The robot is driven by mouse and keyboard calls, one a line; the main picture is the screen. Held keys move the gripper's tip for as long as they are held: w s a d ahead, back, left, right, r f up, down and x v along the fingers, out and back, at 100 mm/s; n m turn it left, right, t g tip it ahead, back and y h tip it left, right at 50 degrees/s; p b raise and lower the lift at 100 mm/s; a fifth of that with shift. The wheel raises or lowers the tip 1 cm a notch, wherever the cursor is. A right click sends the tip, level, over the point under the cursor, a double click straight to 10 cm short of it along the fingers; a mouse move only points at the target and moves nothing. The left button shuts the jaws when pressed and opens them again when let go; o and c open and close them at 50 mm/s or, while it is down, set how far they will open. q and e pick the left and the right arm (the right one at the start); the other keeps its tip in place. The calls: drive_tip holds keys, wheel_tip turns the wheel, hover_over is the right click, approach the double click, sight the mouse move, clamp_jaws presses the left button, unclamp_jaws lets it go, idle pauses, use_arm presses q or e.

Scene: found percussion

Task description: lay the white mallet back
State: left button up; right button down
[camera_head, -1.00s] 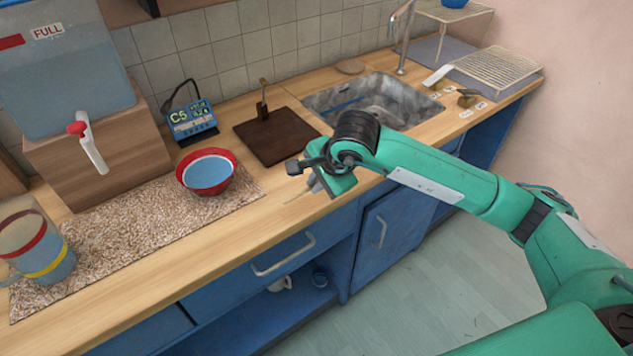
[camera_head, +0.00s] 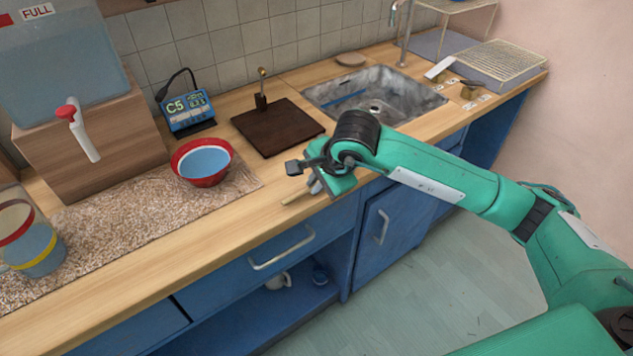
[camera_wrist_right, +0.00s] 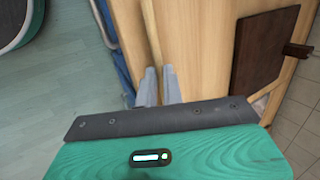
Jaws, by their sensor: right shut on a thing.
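My right gripper (camera_head: 313,187) is over the front edge of the counter, near the dark brown board. It is shut on a thin pale wooden stick (camera_head: 292,198), which looks like a mallet handle. In the right wrist view the stick (camera_wrist_right: 152,38) runs up from between the grey fingertips (camera_wrist_right: 160,76), over the wooden counter. No white mallet head shows on it; its other end is hidden by the gripper. I cannot tell whether the stick touches the counter. My left gripper is not in view.
A red-rimmed bowl (camera_head: 202,178) stands on a speckled mat (camera_head: 110,222). A white flat piece (camera_head: 439,68), a dark piece (camera_head: 470,90) and small labels lie right of the sink.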

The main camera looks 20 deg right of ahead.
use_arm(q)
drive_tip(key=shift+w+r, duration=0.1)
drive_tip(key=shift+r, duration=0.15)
use_arm(e)
drive_tip(key=shift+f, duration=0.1)
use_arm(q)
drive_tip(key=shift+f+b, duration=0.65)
use_arm(e)
drive_tip(key=shift+f, duration=0.3)
